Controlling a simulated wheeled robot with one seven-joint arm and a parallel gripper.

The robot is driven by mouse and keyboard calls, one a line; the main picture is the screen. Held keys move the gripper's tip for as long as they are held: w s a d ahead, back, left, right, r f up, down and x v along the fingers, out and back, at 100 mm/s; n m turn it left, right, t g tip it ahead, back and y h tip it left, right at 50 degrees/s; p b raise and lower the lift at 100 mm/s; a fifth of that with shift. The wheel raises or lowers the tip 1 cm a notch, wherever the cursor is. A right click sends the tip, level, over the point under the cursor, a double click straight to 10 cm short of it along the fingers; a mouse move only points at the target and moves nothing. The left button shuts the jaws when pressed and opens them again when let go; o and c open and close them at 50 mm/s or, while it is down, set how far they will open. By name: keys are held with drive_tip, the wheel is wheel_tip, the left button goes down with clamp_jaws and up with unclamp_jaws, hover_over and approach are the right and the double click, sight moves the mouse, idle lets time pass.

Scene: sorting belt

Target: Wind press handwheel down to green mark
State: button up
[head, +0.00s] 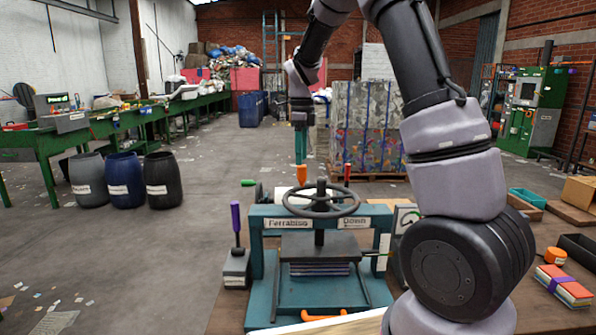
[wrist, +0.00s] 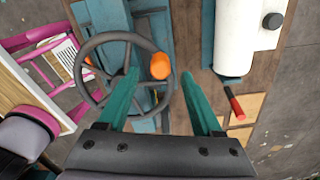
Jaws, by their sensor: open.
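The teal press (head: 257,268) stands on the bench, with a dark spoked handwheel (head: 348,208) on top. An orange knob (head: 301,175) stands up from the wheel's rim. My gripper (head: 300,160) points down just above the knob. In the wrist view my gripper (wrist: 159,76) is open, its teal fingers on either side of the orange knob (wrist: 160,66), with gaps showing. The handwheel (wrist: 84,50) lies mostly left there. The dark pressing plate (head: 320,246) is above a layered stack (head: 319,269). A pale strip (head: 384,252) on the right post has a small pointer; I cannot make out a green mark.
A purple-handled tool (head: 236,222) stands left of the press. A white roll (wrist: 245,38) and a red-handled lever (wrist: 235,104) are beside it. A dial (head: 408,218) is close on the right. Red books (head: 564,287) and teal tray (head: 527,199) lie farther right.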

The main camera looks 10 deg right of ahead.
sight(302, 182)
wheel_tip(302, 182, down, 5)
drive_tip(key=shift+d+f, duration=0.1)
drive_tip(key=shift+f, duration=0.1)
clamp_jaws()
idle(1.5)
